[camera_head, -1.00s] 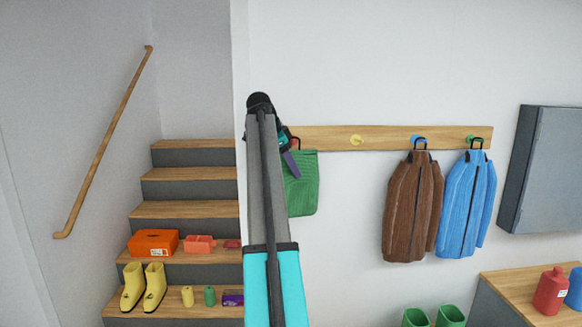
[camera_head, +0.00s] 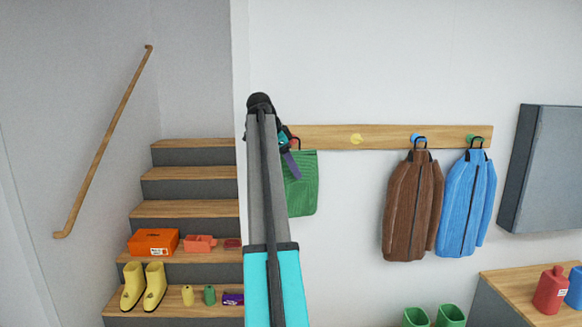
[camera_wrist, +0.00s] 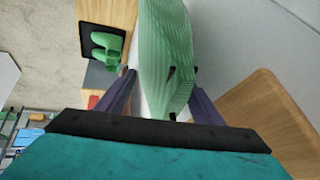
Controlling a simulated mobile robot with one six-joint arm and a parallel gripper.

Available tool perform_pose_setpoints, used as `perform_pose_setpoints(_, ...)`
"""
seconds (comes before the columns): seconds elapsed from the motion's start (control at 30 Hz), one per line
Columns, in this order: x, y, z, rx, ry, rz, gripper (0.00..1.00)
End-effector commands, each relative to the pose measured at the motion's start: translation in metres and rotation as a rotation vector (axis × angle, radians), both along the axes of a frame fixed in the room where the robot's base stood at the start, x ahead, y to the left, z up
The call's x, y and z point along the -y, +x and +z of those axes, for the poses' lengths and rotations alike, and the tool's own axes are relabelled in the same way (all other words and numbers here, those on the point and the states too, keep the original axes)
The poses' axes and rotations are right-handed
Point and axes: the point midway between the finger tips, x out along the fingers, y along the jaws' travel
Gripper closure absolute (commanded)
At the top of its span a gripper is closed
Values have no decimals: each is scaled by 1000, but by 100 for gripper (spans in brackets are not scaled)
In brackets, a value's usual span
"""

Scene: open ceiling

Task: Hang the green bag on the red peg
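The green bag (camera_head: 303,190) is upright against the wall just below the left part of the wooden peg rail. A bit of the red peg (camera_head: 295,142) shows above the bag's top edge, partly covered by my gripper. Whether the bag's handle is around that peg cannot be made out. My gripper (camera_head: 293,166) is at the bag's upper left, and my arm hides the bag's left edge. In the wrist view, the two purple fingers (camera_wrist: 160,97) are spread apart, with the green bag (camera_wrist: 166,45) between and beyond them. Dark handle ends show near its edge.
The wooden rail (camera_head: 385,140) also has a bare yellow peg (camera_head: 356,139). A brown jacket (camera_head: 410,205) hangs at the blue peg and a blue jacket (camera_head: 465,205) at the green peg. A grey cabinet (camera_head: 545,170) is at the right. Stairs (camera_head: 180,209) are at the left.

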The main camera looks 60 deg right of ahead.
Motion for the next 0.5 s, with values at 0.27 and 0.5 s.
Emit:
perform_pose_setpoints(0.27,0,0,-1,0,2,1,30)
perform_pose_setpoints(0.5,-3,2,3,0,1,1,30)
